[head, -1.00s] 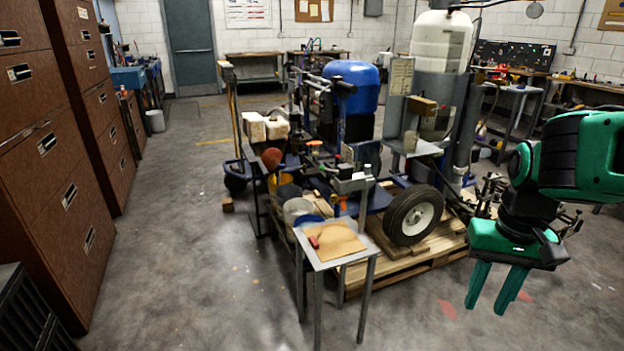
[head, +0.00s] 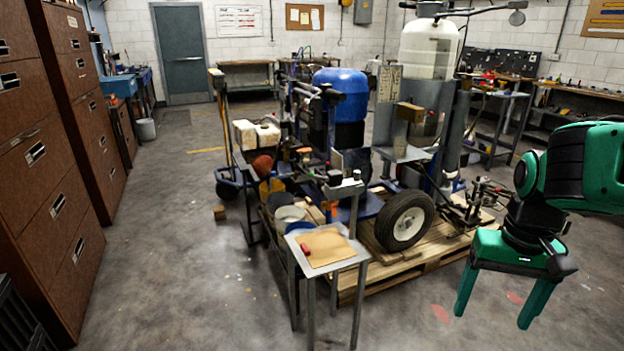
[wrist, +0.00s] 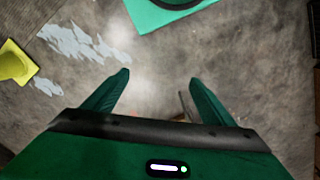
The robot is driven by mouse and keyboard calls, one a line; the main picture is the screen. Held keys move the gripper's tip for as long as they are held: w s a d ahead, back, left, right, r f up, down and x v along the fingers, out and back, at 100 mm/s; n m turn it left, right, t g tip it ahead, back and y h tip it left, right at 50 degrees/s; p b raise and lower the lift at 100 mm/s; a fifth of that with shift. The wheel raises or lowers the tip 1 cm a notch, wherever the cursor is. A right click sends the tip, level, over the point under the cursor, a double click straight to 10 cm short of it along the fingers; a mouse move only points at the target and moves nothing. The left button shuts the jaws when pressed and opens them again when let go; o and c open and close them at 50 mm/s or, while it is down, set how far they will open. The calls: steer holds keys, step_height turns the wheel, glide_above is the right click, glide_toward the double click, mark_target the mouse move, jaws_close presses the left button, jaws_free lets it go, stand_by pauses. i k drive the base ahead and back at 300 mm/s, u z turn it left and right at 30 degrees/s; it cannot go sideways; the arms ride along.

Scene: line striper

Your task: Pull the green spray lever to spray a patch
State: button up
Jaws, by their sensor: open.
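The line striper (head: 340,95) stands on a wooden pallet in mid-view, with a blue tank and a black-tyred wheel (head: 404,221). I cannot pick out a green spray lever in either view; it may be hidden among the machine's parts or too small to tell. My gripper (head: 490,318) hangs at the lower right of the head view, fingers down, right of the pallet and apart from the machine. In the wrist view my gripper (wrist: 160,78) is open, with only bare concrete floor between its fingers.
A small metal stand (head: 328,252) with a tan sheet and a red item is in front of the machine. The pallet (head: 385,262) juts out beside it. Brown cabinets (head: 55,180) line the left. A yellow object (wrist: 14,62) lies at left in the wrist view.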

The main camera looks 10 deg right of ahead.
mark_target(311, 174)
steer(key=u, duration=1.95)
steer(key=i, duration=1)
steer(key=z, duration=1.8)
steer(key=i, duration=0.55)
steer(key=z, duration=0.05)
